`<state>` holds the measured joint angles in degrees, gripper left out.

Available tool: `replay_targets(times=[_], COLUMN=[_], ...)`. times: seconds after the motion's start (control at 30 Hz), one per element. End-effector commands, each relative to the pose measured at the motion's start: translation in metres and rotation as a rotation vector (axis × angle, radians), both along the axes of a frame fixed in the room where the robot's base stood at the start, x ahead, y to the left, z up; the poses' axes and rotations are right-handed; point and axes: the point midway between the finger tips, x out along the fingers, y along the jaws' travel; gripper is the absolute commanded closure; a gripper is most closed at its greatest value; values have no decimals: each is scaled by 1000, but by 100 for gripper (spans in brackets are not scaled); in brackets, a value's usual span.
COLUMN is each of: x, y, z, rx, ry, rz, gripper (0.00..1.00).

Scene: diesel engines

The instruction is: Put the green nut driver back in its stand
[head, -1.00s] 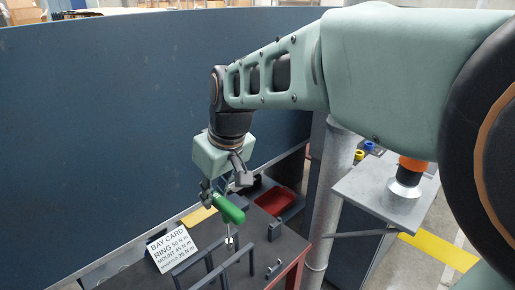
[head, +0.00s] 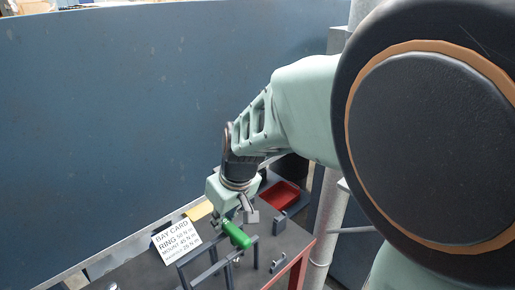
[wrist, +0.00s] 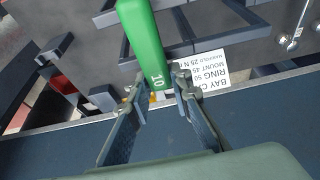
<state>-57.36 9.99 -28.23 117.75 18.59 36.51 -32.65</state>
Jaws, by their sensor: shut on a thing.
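The green nut driver (head: 237,236) is held by its handle in my gripper (head: 228,217). In the wrist view, the green handle (wrist: 146,42), marked 10, lies between the two fingers of my gripper (wrist: 158,84). Its shaft is not clearly visible now. A dark frame of bars (head: 203,251), which looks like the stand, is on the bench just below and left of the driver. Its bars (wrist: 228,20) also show beside the handle in the wrist view. I cannot tell whether the driver touches it.
A red tray (head: 281,195) lies at the back right, with a small dark bracket (head: 279,226) in front. Metal tools (wrist: 294,30) lie on the bench. A blue wall (head: 110,130) rises behind.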

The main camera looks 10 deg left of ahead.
Motion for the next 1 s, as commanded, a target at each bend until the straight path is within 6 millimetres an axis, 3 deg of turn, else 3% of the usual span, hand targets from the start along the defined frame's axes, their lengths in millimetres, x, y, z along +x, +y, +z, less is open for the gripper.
replay_targets(times=[0.33, 0.37, 0.5, 0.83, 1.0], x=[0, 0, 0, -1, -1], y=[0, 0, 0, 0, 0], z=[-11, -10, -10, -8, 5], rx=[1, 0, -1, -2, -1], ry=[-1, 0, 1, 2, 2], rz=[0, 0, 0, 1, 1], gripper=[100, 79, 64, 64, 64])
